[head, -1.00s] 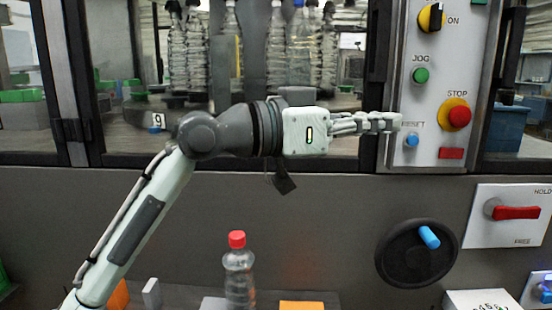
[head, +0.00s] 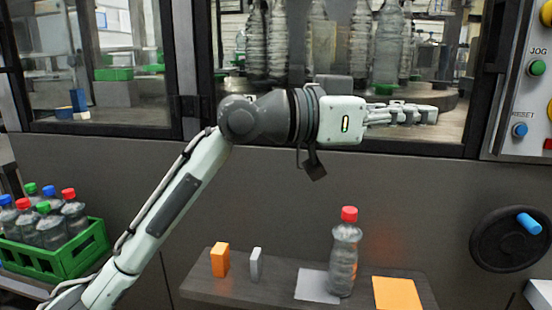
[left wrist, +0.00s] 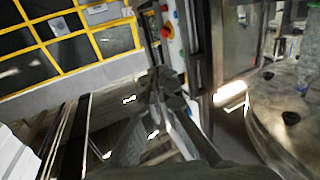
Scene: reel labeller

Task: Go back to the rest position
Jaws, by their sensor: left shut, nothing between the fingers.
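My left gripper (head: 402,114) reaches in from the left in the head view. It is shut and empty, held level in front of the machine's window. The control panel (head: 524,85) with the green JOG button (head: 537,68) and the blue RESET button (head: 520,130) is to its right, clear of the fingertips. In the left wrist view the shut fingers (left wrist: 168,90) point towards the panel (left wrist: 172,32), which is seen at an angle. My right gripper is not in view.
A shelf (head: 215,288) below holds a red-capped bottle (head: 344,255), an orange block (head: 220,260), a grey block (head: 256,264) and flat pads. A green crate (head: 85,250) of capped bottles stands at left. A handwheel (head: 500,240) sticks out at right.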

